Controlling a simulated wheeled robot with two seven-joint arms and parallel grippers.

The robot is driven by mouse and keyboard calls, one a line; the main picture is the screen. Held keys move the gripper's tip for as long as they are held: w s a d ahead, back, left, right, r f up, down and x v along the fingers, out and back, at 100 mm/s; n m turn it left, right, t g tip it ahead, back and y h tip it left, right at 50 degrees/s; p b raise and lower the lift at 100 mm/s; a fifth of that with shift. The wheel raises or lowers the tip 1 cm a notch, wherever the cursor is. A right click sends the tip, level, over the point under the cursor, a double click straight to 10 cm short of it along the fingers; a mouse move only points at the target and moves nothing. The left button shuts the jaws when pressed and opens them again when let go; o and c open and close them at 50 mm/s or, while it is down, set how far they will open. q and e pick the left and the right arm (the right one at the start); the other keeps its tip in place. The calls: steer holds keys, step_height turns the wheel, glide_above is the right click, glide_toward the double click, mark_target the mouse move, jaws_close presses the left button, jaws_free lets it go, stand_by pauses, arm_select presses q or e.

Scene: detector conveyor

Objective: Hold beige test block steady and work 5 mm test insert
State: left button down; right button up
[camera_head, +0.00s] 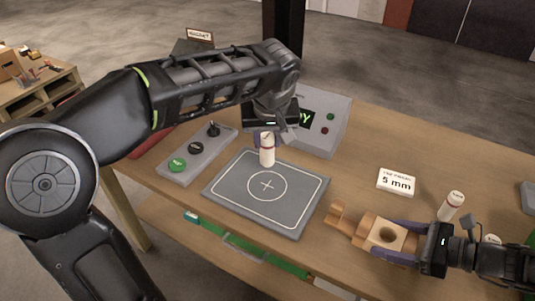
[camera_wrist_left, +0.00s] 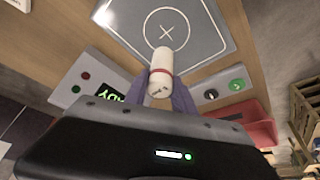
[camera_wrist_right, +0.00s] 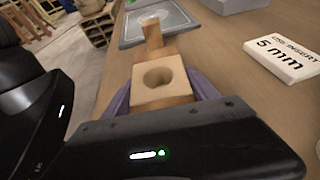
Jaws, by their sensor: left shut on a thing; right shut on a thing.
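The beige test block (camera_head: 386,236) lies at the front right of the table, its round hole facing up and empty. My right gripper (camera_head: 405,243) is shut on it from the right; the block also shows between the fingers in the right wrist view (camera_wrist_right: 160,84). The test insert (camera_head: 267,150), a white cylinder with a red band, is upright in my left gripper (camera_head: 264,136), above the far part of the grey pad. In the left wrist view the insert (camera_wrist_left: 161,72) sits between the fingers. Its size marking is too small to read.
The grey pad (camera_head: 225,198) with a circle and cross lies mid-table. A "5 mm" sign (camera_head: 397,182) and another white insert (camera_head: 451,205) stand right. A button panel (camera_head: 196,154) and a display box (camera_head: 325,125) are behind. Table is clear between pad and sign.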

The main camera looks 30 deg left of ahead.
arm_select(q)
steer(key=shift+r, duration=0.9)
steer(key=shift+f, duration=0.1)
